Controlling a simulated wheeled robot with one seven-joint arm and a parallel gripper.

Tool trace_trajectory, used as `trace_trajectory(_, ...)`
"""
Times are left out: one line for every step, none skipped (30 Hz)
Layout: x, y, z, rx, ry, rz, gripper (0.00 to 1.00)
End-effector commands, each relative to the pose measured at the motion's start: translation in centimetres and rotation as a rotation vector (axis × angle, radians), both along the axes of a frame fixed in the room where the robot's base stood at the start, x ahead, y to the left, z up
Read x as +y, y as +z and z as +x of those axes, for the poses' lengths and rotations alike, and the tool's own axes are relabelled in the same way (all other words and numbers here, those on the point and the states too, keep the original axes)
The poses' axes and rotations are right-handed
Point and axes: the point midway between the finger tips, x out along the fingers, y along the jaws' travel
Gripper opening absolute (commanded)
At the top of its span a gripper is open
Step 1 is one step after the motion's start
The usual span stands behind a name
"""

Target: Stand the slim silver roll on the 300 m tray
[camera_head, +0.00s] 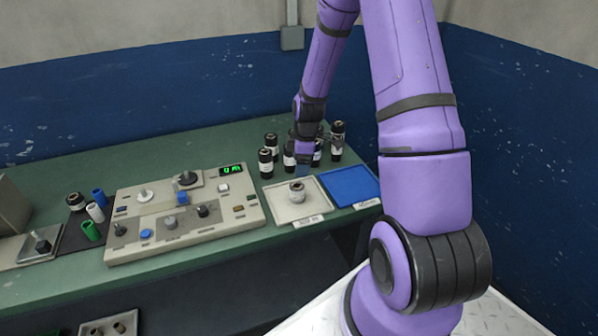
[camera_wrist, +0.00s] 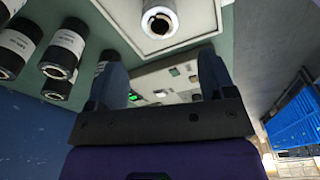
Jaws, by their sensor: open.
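A short silver-white roll (camera_head: 297,191) with a dark core stands upright on the pale tray (camera_head: 283,212), whose front label seems to read 300 m. The roll (camera_wrist: 159,24) also shows at the top of the wrist view, on the pale tray (camera_wrist: 205,20). My gripper (camera_head: 303,171) is just behind and above the roll in the head view. In the wrist view my gripper (camera_wrist: 160,68) has its two fingers wide apart with nothing between them. The roll lies beyond the fingertips, apart from them.
A blue tray (camera_head: 350,187) lies to the right of the pale one. Several black rolls with white labels (camera_head: 266,163) stand behind the trays, close around my gripper. A control panel (camera_head: 183,213) with knobs and a green display is to the left. Small coloured rolls (camera_head: 90,231) stand farther left.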

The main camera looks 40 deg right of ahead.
Motion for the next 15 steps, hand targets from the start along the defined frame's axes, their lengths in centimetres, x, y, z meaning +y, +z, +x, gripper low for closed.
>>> trace_trajectory(0.0,0.3,0.0,-0.001,-0.001,0.000,0.76)
trace_trajectory(0.0,0.5,0.0,-0.001,-0.001,0.000,0.76)
trace_trajectory(0.0,0.8,0.0,-0.002,-0.004,-0.003,0.76)
trace_trajectory(0.1,1.2,0.0,-0.004,-0.008,-0.004,0.76)
trace_trajectory(0.2,1.6,0.0,-0.005,-0.012,-0.006,0.76)
trace_trajectory(0.4,2.4,0.0,-0.008,-0.023,-0.010,0.76)
trace_trajectory(0.6,3.1,-0.1,-0.012,-0.032,-0.013,0.76)
trace_trajectory(0.8,3.9,-0.1,-0.016,-0.045,-0.018,0.76)
trace_trajectory(1.2,5.2,-0.2,-0.021,-0.065,-0.023,0.76)
trace_trajectory(1.5,6.2,-0.4,-0.027,-0.082,-0.028,0.76)
trace_trajectory(1.8,7.4,-0.5,-0.033,-0.100,-0.033,0.76)
trace_trajectory(2.3,8.8,-0.8,-0.040,-0.128,-0.038,0.76)
trace_trajectory(2.6,9.9,-1.0,-0.045,-0.148,-0.043,0.76)
trace_trajectory(3.0,11.0,-1.3,-0.052,-0.168,-0.046,0.76)
trace_trajectory(3.5,12.4,-1.6,-0.059,-0.197,-0.050,0.76)
